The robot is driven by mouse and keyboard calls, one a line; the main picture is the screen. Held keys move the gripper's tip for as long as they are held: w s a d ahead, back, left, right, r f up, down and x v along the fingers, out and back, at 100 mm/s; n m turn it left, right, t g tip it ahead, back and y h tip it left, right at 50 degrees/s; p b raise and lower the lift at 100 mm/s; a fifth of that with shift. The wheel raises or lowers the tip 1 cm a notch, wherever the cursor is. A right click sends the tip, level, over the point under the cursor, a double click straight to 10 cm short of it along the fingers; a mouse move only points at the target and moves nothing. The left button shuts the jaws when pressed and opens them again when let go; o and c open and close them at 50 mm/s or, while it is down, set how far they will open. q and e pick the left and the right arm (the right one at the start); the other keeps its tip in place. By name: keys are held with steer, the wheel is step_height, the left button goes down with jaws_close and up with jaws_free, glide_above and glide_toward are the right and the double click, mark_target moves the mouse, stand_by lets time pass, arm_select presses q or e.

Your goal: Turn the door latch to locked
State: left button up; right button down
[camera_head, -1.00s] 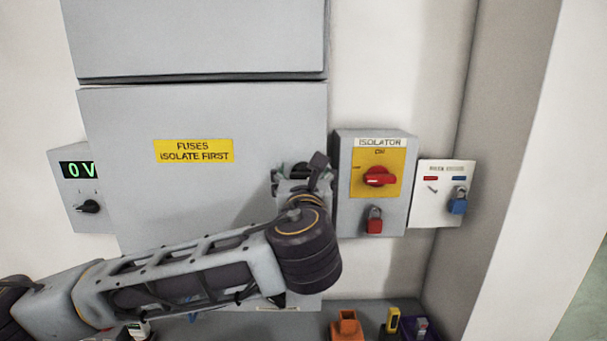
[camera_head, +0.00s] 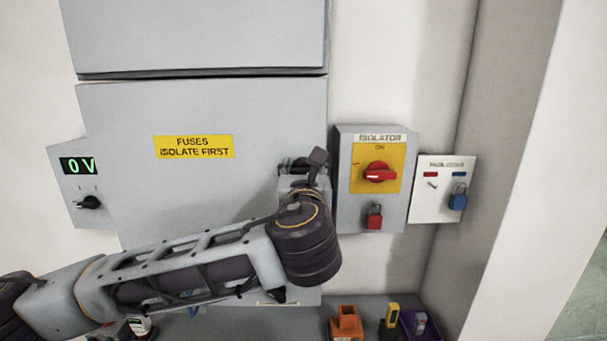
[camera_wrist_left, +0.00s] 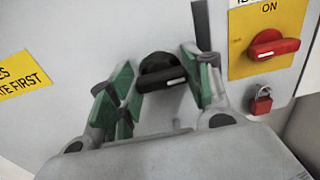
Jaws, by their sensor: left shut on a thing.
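The door latch is a black round knob with a pale mark, seen in the left wrist view (camera_wrist_left: 163,72) on the grey cabinet door (camera_head: 215,195). In the head view my arm and gripper mostly hide it, near the door's right edge. My left gripper (camera_wrist_left: 160,80) has its green-padded fingers on either side of the knob and is shut on it. The left gripper also shows in the head view (camera_head: 298,168), in front of the door's right edge. My right gripper is in neither view.
Right of the door is the isolator box (camera_head: 350,210) with a red handle (camera_head: 380,174) and red padlock (camera_head: 374,217). A white panel (camera_head: 430,210) with a blue padlock (camera_head: 457,200) is beyond. Orange (camera_head: 346,325) and yellow (camera_head: 391,318) items stand below. A voltage meter (camera_head: 77,166) is left.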

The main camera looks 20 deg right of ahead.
arm_select(q)
steer(key=n+b, duration=0.3)
steer(key=shift+f, duration=0.15)
steer(key=n+b, duration=0.2)
steer(key=n, duration=0.1)
steer(key=shift+n, duration=0.4)
steer(key=n+b, duration=0.3)
steer(key=n, duration=0.1)
steer(key=shift+a+f+n, duration=0.1)
steer(key=shift+n, duration=0.2)
steer(key=n+b, duration=0.2)
steer(key=n, duration=0.3)
steer(key=shift+n, duration=0.6)
